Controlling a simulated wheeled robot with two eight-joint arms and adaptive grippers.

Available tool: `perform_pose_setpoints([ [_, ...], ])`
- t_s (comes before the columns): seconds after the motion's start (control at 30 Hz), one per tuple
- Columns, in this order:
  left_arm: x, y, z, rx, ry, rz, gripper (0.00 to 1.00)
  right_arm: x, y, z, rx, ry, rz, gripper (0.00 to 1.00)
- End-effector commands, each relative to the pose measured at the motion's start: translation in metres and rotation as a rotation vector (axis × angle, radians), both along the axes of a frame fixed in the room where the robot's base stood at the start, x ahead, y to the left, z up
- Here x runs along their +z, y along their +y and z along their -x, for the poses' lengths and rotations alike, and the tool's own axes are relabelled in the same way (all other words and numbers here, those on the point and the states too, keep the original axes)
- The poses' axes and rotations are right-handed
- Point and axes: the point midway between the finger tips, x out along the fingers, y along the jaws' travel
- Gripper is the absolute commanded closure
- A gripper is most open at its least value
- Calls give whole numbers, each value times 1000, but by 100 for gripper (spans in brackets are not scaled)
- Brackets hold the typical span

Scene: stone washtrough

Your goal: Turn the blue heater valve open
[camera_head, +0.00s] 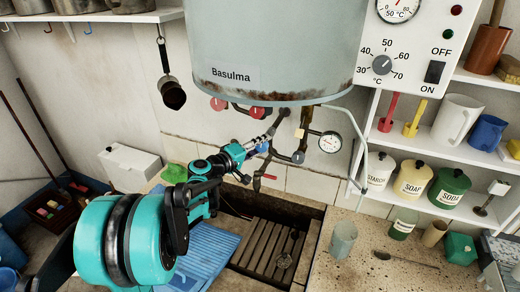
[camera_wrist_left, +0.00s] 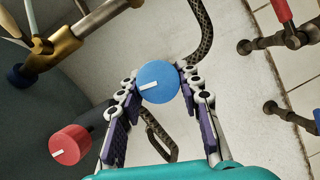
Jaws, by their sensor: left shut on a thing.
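The blue heater valve (camera_wrist_left: 158,82) is a round blue knob with a white mark, in the middle of the left wrist view. My left gripper (camera_wrist_left: 157,90) has one finger on each side of the knob and is shut on it. The white mark lies close to level in that view, slightly tilted. In the head view my left gripper (camera_head: 258,147) is below the heater tank (camera_head: 270,45), among the pipes, and a bit of blue shows at its tip. My right gripper is not in view.
A red knob (camera_wrist_left: 70,144) sits close to the left finger. Red knobs (camera_head: 218,104) also show under the tank. Pipes, a pressure gauge (camera_head: 330,142) and a grey hose (camera_head: 362,135) are right of the gripper. The stone trough (camera_head: 312,240) with a slatted rack lies below.

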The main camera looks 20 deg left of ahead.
Motion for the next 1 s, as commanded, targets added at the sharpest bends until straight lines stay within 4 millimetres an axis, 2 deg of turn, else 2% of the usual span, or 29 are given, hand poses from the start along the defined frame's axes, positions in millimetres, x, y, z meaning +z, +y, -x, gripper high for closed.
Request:
perform_pose_setpoints([
  [0.03,-4,0,2,1,1,24,94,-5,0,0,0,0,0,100],
  [0.4,-3,0,2,1,-6,151,94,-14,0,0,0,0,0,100],
  [0.9,-2,0,1,-1,-7,167,94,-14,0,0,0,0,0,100],
  [0.93,-2,-1,1,-1,-7,167,58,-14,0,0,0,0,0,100],
  [1.0,-2,-1,1,-1,-7,167,44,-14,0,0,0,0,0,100],
])
